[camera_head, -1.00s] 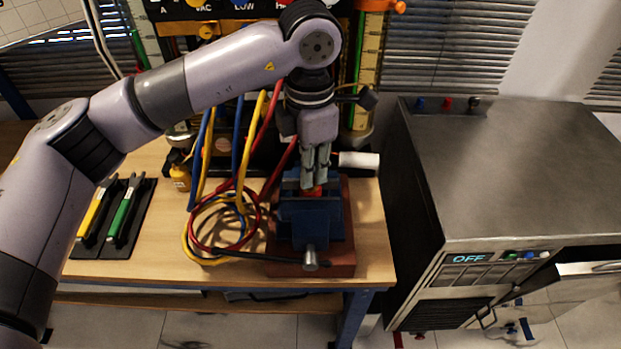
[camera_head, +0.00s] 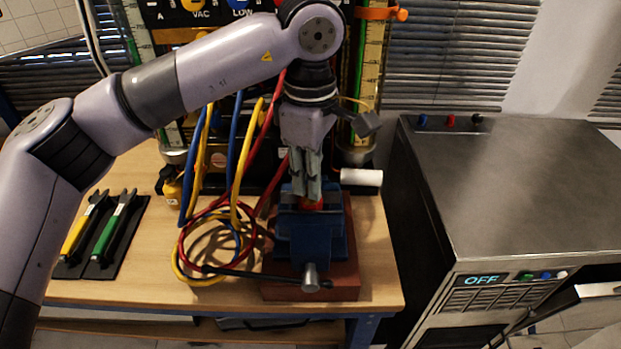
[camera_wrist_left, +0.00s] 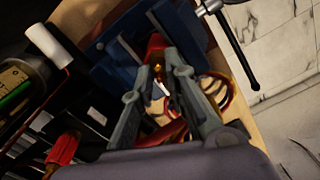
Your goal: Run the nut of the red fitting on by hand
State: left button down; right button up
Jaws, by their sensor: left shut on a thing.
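My left gripper (camera_head: 307,190) points straight down over the blue vise (camera_head: 311,235). Its fingers are shut at the red fitting (camera_head: 311,204), which shows as a small red patch at the top of the vise jaws. In the left wrist view the red fitting (camera_wrist_left: 157,42) sits at the vise (camera_wrist_left: 120,50), just beyond the fingertips. A small brass-coloured part, apparently its nut (camera_wrist_left: 158,70), shows between the fingers of the left gripper (camera_wrist_left: 161,58). The fingers partly hide the fitting and the thread. My right gripper is not in view.
Coiled red, yellow and blue hoses (camera_head: 215,235) lie left of the vise. Yellow and green-handled tools (camera_head: 112,225) lie on a dark mat. A white cylinder (camera_head: 361,177) is behind right. The gauge panel (camera_head: 215,12) stands behind; a grey machine reading OFF (camera_head: 530,180) stands right.

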pick_arm(q)
jog(key=shift+r+m, duration=0.1)
jog(key=shift+m, duration=0.3)
jog(key=c, duration=1.6)
grip_release()
notch_tip(320, 180, up, 12)
jog(key=shift+f, duration=0.1)
